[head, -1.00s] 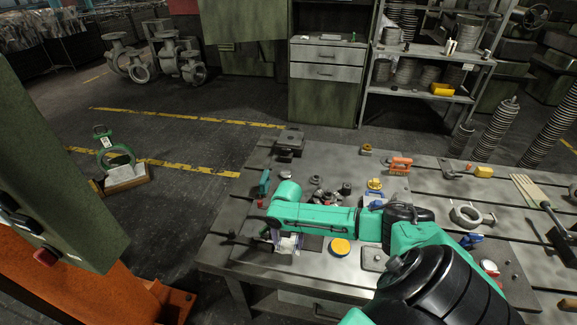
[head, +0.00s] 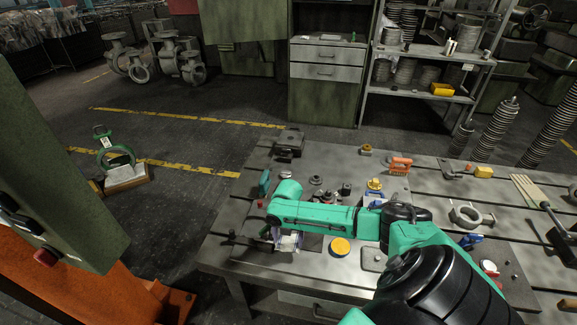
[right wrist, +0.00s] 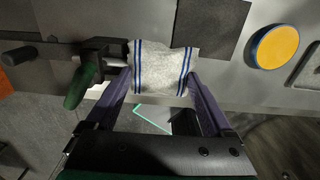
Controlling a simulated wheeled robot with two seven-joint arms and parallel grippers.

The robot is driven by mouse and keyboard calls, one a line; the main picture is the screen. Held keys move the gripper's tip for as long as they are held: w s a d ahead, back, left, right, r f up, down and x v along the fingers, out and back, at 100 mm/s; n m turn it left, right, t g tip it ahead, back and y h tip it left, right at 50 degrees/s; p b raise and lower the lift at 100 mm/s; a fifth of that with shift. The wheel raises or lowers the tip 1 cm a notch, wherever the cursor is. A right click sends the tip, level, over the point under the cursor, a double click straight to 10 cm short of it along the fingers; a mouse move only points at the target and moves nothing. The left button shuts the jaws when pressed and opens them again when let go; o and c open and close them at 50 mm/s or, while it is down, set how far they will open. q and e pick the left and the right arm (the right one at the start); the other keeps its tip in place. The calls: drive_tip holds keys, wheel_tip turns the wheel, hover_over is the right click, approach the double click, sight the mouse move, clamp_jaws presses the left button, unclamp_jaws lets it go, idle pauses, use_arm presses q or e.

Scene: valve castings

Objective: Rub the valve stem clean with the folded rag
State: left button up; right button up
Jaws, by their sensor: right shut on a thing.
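The folded rag (right wrist: 163,68), white with blue stripes, is between the fingers of my right gripper (right wrist: 160,82) in the right wrist view. The gripper is shut on it. In the head view, the rag (head: 289,242) shows beside my right gripper (head: 272,236), low over the near left part of the bench. A dark rod with a knob at its end (right wrist: 20,54), possibly the valve stem, runs left of the rag into a dark fitting (right wrist: 103,54) with a green handle. I cannot tell whether the rag touches this fitting. My left gripper is out of view.
The slotted metal bench (head: 225,215) bears a yellow round tin (head: 340,247), an orange-handled item (head: 400,165) and a ring-shaped casting (head: 467,215). Small metal parts (head: 327,195) lie behind my forearm.

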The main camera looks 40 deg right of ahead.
drive_tip(key=shift+s+a, duration=0.35)
drive_tip(key=shift+a, duration=0.1)
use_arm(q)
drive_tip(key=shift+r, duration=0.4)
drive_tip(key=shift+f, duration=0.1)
use_arm(e)
drive_tip(key=shift+d, duration=0.1)
drive_tip(key=shift+w+d, duration=0.25)
drive_tip(key=shift+w+d+b, duration=0.35)
drive_tip(key=shift+d+b, duration=0.05)
drive_tip(key=shift+d, duration=0.05)
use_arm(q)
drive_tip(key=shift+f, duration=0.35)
